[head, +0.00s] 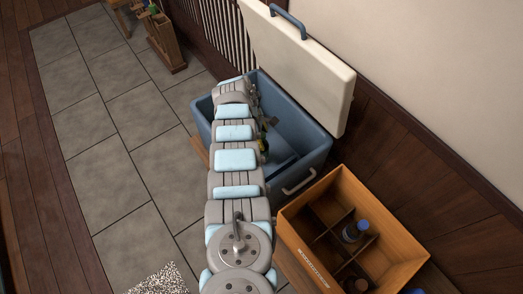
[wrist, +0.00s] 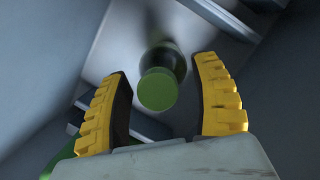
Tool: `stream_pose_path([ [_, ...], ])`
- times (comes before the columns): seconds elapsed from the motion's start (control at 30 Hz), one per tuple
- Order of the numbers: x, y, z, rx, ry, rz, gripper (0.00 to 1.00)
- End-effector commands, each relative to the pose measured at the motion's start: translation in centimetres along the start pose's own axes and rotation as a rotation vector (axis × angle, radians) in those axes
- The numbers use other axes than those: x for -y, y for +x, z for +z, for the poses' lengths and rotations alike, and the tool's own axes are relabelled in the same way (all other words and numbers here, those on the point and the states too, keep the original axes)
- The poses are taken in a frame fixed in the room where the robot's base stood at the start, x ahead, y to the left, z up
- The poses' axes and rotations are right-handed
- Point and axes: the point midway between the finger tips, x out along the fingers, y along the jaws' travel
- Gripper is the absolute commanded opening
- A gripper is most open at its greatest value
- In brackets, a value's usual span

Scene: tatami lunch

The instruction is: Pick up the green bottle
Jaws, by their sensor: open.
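The green bottle (wrist: 158,90) stands in the wrist view with its round green cap toward the camera, inside a grey-blue container. My gripper (wrist: 168,95) is open, with its yellow-padded fingers on the left and right of the bottle's top and gaps on both sides. In the head view my arm reaches into the blue cooler (head: 318,150), and the bottle cannot be made out there. Another green thing (wrist: 62,168) shows partly at the lower left of the wrist view, mostly hidden by my gripper.
The cooler's white lid (head: 300,55) stands open against the wall. A wooden crate (head: 405,268) with dividers and blue-capped bottles (head: 352,232) stands in front of the cooler. Cooler walls surround my gripper closely. The tiled floor at left is largely clear.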

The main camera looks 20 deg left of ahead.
Motion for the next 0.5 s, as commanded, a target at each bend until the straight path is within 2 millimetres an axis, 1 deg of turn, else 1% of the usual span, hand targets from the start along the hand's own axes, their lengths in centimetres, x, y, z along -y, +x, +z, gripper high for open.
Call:
stream_pose_path([
  [0.07, -0.01, -0.06, 0.01, 0.0, 0.0, 0.0, 0.64],
  [0.1, -0.01, -0.06, 0.01, 0.0, 0.0, 0.0, 0.52],
  [0.17, -0.01, -0.06, 0.01, 0.0, 0.0, 0.0, 0.35],
  [0.2, -0.01, -0.06, 0.01, 0.0, 0.0, 0.0, 0.23],
  [0.27, -0.01, -0.06, 0.01, 0.0, 0.001, 0.0, 0.06],
  [0.3, -0.01, -0.06, 0.02, 0.0, 0.001, 0.0, 0.0],
  [0.5, -0.01, -0.05, 0.06, 0.001, 0.001, 0.0, 0.0],
])
